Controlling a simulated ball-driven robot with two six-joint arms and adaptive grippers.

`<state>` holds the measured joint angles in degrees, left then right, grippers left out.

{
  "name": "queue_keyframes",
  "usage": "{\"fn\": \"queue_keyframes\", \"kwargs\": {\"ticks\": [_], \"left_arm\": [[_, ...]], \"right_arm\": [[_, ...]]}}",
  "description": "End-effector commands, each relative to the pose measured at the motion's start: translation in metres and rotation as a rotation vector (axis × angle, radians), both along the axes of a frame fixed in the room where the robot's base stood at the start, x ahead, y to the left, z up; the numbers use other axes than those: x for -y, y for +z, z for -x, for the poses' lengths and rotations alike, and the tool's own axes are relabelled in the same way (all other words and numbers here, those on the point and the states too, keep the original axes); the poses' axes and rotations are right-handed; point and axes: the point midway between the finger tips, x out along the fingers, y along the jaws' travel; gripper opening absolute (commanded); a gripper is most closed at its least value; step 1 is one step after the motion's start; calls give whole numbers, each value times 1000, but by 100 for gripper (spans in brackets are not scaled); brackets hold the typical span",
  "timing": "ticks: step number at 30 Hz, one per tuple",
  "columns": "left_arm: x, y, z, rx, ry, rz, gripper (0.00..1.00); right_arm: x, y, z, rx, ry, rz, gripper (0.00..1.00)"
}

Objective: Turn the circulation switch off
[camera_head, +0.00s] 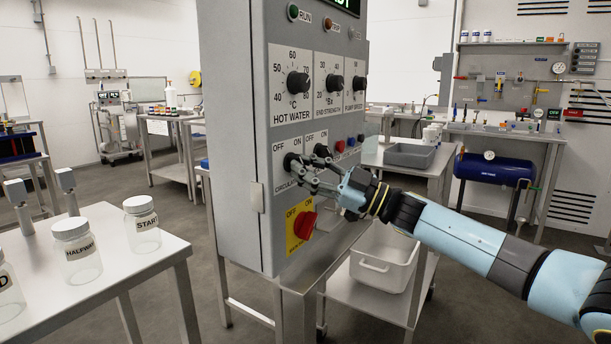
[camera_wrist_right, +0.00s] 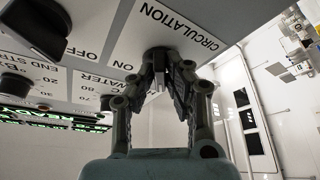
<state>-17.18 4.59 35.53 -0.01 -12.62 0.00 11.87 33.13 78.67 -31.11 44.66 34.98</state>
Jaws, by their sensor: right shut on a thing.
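The circulation switch is a black knob (camera_head: 291,162) on a white plate marked OFF at left and ON at right, on the front of the grey control cabinet (camera_head: 231,130). My right gripper (camera_head: 303,171) reaches it from the right, with its fingers at the knob. In the wrist view my right gripper (camera_wrist_right: 165,78) is closed around the dark knob (camera_wrist_right: 157,54), beside the CIRCULATION label (camera_wrist_right: 180,27). The fingers hide much of the knob, so I cannot tell which way it points. My left gripper is not in view.
A second black switch (camera_head: 322,152) sits close at the right on the same panel. A red knob on a yellow plate (camera_head: 304,225) lies just below, and several dials (camera_head: 298,82) are above. A table with labelled jars (camera_head: 72,237) stands at the left.

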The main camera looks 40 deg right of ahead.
Motion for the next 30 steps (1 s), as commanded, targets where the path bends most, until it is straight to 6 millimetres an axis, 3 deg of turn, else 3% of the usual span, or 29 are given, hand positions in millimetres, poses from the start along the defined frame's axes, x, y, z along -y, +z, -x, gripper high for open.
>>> {"fn": "queue_keyframes", "kwargs": {"ticks": [12,29,30], "left_arm": [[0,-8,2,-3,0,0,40],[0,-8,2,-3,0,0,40],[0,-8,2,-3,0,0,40]], "right_arm": [[1,-1,0,68,-1,173,0],[1,0,0,78,0,197,0],[1,0,0,78,-1,197,18]]}}
